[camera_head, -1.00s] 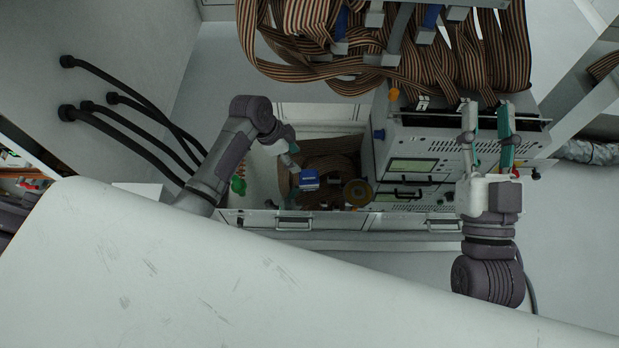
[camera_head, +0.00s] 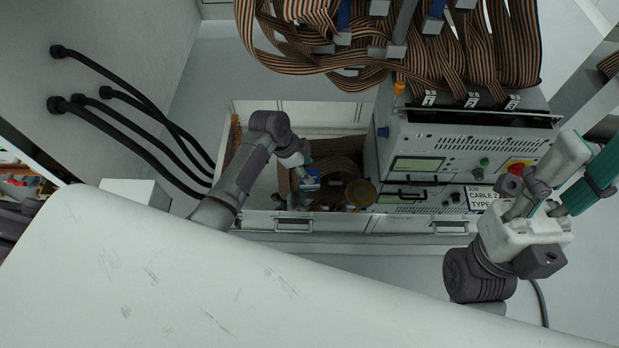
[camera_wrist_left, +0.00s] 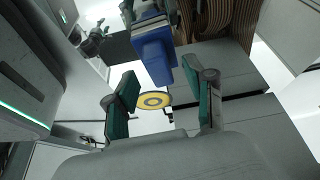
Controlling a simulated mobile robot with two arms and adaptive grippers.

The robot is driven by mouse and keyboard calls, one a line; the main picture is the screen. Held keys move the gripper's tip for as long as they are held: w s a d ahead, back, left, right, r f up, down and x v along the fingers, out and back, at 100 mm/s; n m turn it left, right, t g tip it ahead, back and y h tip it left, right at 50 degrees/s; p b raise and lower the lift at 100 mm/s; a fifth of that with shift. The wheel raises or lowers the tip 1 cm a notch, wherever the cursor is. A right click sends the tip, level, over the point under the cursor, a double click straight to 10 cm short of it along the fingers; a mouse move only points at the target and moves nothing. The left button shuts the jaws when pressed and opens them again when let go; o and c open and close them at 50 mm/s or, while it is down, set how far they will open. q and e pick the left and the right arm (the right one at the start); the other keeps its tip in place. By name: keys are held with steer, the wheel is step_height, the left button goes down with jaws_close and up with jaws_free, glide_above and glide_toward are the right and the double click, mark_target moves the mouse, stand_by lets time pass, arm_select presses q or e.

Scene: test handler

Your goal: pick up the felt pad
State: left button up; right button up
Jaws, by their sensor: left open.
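My left gripper (camera_head: 301,168) reaches into an open drawer and is open. In the left wrist view its two teal-padded fingers (camera_wrist_left: 162,72) stand apart. A blue block (camera_wrist_left: 155,58) with a paler far end shows beyond and between the fingertips; I cannot tell whether they touch. The block also shows by the gripper in the head view (camera_head: 311,180), partly hidden. It may be the felt pad, but I cannot be sure. My right gripper (camera_head: 580,165) is at the right, its two fingers apart and empty, away from the drawer.
Striped ribbon cable (camera_head: 345,150) fills part of the drawer. Drawer walls (camera_head: 262,220) and an instrument rack (camera_head: 450,150) border it. Black cables (camera_head: 130,105) hang at left.

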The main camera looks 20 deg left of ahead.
arm_select(q)
steer(key=shift+b+x, duration=0.55)
steer(key=shift+x, duration=0.6)
steer(key=shift+r, duration=0.1)
jaws_close()
